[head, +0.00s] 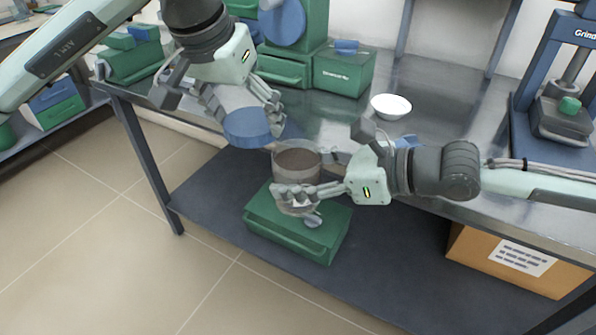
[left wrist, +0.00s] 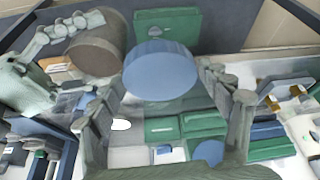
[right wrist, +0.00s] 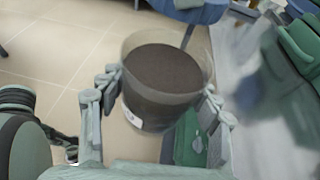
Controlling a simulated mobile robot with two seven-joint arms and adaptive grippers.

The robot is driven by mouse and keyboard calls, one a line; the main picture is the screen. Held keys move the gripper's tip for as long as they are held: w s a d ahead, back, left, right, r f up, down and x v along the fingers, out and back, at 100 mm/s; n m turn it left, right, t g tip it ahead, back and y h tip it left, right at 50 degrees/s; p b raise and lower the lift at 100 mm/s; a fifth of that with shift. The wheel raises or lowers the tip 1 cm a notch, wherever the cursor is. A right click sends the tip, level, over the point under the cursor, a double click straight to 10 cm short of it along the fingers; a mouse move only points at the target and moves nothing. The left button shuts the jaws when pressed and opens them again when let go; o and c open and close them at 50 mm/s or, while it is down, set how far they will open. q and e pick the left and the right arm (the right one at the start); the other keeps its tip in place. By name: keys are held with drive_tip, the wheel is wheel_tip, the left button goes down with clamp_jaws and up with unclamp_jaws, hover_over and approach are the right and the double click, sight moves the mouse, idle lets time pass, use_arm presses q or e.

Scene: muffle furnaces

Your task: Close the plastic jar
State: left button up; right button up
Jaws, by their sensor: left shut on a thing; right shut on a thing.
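The blue round lid (head: 248,130) is held in my left gripper (head: 245,103), which is shut on it. The lid is up and to the left of the jar in the head view, apart from it. It also shows between the left fingers in the left wrist view (left wrist: 160,72). The clear plastic jar (head: 297,163) has an open top and dark brown contents. My right gripper (head: 297,195) is shut around the jar's lower side. In the right wrist view the jar (right wrist: 165,85) sits between both fingers, slightly tilted in the picture.
Both grippers are in front of a metal table (head: 435,110). A white bowl (head: 391,106), a green box (head: 343,72) and a blue press (head: 560,90) stand on it. Below are a dark shelf (head: 390,270) with a green case (head: 330,240) and a cardboard box (head: 515,262).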

sight(290, 142)
use_arm(q)
drive_tip(key=s+d+r+m+h, duration=0.1)
drive_tip(key=s+d+r+m, duration=0.2)
drive_tip(key=d, duration=0.4)
drive_tip(key=shift+s+r+g, duration=0.4)
drive_tip(key=shift+s+r, duration=0.3)
drive_tip(key=shift+s, duration=0.05)
drive_tip(key=shift+f, duration=0.1)
drive_tip(key=shift+f, duration=1.95)
drive_tip(key=shift+s+a+r, duration=0.1)
drive_tip(key=shift+a, duration=0.05)
drive_tip(key=shift+f, duration=0.95)
